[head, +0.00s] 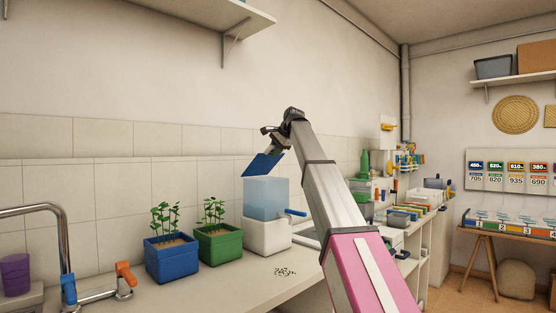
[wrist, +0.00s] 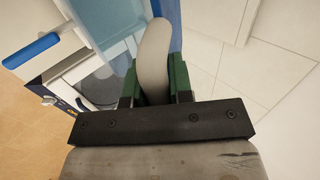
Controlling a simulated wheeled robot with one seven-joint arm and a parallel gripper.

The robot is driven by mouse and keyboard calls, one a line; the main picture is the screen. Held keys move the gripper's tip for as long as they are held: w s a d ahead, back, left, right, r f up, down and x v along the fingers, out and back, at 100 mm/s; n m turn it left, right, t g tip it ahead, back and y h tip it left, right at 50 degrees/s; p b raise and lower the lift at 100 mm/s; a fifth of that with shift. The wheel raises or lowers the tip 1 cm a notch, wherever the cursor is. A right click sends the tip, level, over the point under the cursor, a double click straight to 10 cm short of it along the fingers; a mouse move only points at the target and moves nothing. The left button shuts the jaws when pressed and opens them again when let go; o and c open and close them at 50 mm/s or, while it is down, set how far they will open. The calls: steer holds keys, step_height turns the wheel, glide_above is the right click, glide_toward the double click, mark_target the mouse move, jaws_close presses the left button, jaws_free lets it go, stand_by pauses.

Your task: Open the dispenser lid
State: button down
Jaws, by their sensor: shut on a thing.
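The dispenser (head: 267,198) stands on the counter, a translucent light-blue tank on a white base (head: 266,236) with a blue tap lever (head: 296,212) on its right. Its dark-blue lid (head: 262,165) is raised and steeply tilted above the tank's opening. My gripper (head: 271,137) is above the lid, at its upper edge. In the wrist view the green fingers of my gripper (wrist: 154,85) are shut on a pale rounded handle (wrist: 153,50), with a blue strip of the lid (wrist: 176,35) beside it. The fingers' contact is small and partly hidden in the head view.
A blue planter (head: 171,260) and a green planter (head: 219,246) stand left of the dispenser. A faucet (head: 66,250) and a purple cup (head: 15,272) are farther left. Dark bits (head: 285,271) lie on the counter in front. A shelf (head: 205,18) hangs above.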

steer(key=w+a+r+g+h, duration=0.2)
steer(key=w+a+r, duration=0.4)
steer(key=w+a, duration=0.5)
steer(key=shift+w+a, duration=0.25)
steer(key=shift+a, duration=0.15)
steer(key=shift+s+f, duration=0.1)
steer(key=shift+f, duration=0.05)
steer(key=c, duration=1)
jaws_free()
steer(key=shift+r, duration=0.3)
